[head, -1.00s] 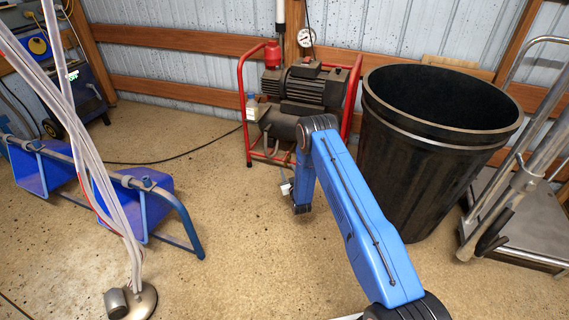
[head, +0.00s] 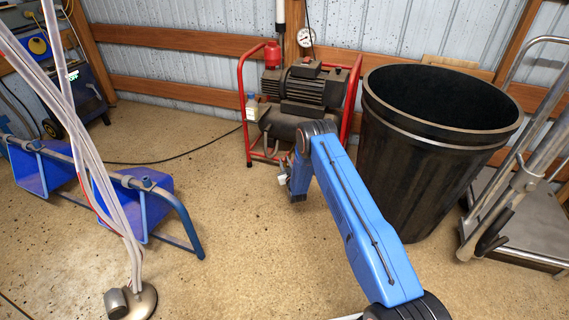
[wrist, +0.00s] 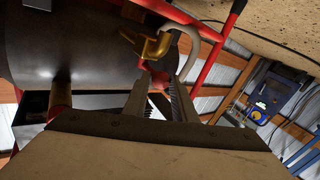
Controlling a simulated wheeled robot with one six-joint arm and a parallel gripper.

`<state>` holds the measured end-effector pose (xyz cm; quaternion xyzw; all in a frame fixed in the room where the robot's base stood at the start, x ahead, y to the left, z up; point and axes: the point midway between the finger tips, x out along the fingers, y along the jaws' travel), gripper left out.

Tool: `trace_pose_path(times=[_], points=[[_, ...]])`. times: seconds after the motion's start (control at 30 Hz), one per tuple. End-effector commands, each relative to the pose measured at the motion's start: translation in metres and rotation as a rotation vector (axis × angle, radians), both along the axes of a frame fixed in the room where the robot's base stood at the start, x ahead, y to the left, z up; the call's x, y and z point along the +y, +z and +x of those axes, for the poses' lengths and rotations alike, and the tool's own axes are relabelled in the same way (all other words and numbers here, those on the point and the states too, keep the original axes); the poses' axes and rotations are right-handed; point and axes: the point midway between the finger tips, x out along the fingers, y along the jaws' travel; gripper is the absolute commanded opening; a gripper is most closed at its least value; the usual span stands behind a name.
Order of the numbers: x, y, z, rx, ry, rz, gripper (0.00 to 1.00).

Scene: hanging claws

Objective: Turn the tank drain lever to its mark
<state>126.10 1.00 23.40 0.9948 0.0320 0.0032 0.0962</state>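The dark tank (wrist: 70,45) fills the upper left of the wrist view. A brass valve fitting (wrist: 155,46) is on its underside, beside a pale curved hose (wrist: 203,30). A small red part (wrist: 158,74), which looks like the drain lever, shows just below the brass. My gripper (wrist: 161,82) has its two fingers apart, with red showing between them. I cannot tell whether either finger touches the lever. The lever's mark is not visible. In the head view my gripper (head: 285,181) is by the front of the compressor tank (head: 282,124), mostly hidden by my arm.
The compressor's red tube frame (head: 242,105) surrounds the tank. A large black bin (head: 410,150) stands close to the right of my arm. A hand truck (head: 520,190) is farther right. A blue stand (head: 150,195) is at left.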

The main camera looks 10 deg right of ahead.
Motion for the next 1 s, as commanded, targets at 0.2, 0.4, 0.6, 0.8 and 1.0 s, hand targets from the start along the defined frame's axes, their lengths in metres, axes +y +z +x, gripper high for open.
trace_pose_path(times=[0.2,0.4,0.6,0.8,1.0], points=[[0.001,0.000,0.000,0.001,0.003,0.000,0.00],[-0.001,0.000,-0.001,0.000,0.028,0.000,0.00],[-0.009,0.000,-0.003,0.001,0.113,0.000,0.00],[-0.022,0.000,-0.005,0.000,0.251,-0.001,0.00],[-0.035,0.000,-0.006,0.000,0.411,-0.001,0.00]])
